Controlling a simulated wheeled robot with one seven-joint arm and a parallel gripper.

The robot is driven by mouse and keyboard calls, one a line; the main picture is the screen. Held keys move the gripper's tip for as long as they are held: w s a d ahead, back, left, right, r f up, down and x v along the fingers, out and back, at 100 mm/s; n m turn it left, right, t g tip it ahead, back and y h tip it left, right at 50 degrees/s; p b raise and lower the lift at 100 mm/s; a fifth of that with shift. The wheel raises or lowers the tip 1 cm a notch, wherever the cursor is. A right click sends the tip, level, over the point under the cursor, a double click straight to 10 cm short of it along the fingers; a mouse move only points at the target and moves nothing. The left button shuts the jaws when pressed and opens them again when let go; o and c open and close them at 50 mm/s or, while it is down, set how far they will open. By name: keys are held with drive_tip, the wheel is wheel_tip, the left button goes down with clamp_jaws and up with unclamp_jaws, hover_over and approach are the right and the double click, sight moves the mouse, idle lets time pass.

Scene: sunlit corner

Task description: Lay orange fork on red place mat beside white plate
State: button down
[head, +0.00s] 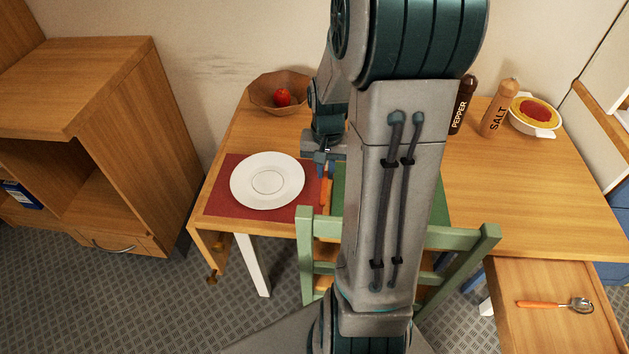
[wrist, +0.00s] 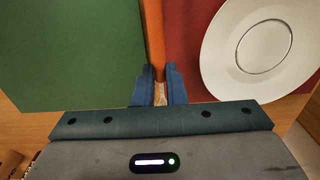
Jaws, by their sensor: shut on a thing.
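The white plate (head: 267,180) rests on the red place mat (head: 214,203) at the table's left. The plate (wrist: 222,58) and red mat (wrist: 190,55) also show at the right of the wrist view. My gripper (head: 325,170) is shut on the orange fork (head: 325,197), over the red mat's edge nearest the green mat. In the wrist view the orange handle (wrist: 153,35) runs up from between my fingertips (wrist: 159,82), along the border of the two mats, apart from the plate. I cannot tell whether the fork touches the mat.
A green mat (wrist: 65,60) lies beside the red one. A bowl (head: 262,92) holding a red fruit (head: 282,97) stands behind. Pepper (head: 463,105), salt (head: 498,110) and a white dish (head: 540,129) stand at the back right. A green chair (head: 465,238) stands in front; an orange-handled spoon (head: 540,304) lies lower right.

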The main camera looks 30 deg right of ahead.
sight(318, 191)
drive_tip(key=shift+w+a+f, duration=0.5)
drive_tip(key=shift+a+f, duration=0.05)
drive_tip(key=shift+a, duration=0.15)
drive_tip(key=shift+f, duration=2)
drive_tip(key=shift+f+b, duration=0.1)
drive_tip(key=shift+b, duration=0.2)
drive_tip(key=shift+f, duration=0.15)
drive_tip(key=c, duration=1.5)
unclamp_jaws()
drive_tip(key=shift+a, duration=0.1)
drive_tip(key=shift+s+f, duration=0.1)
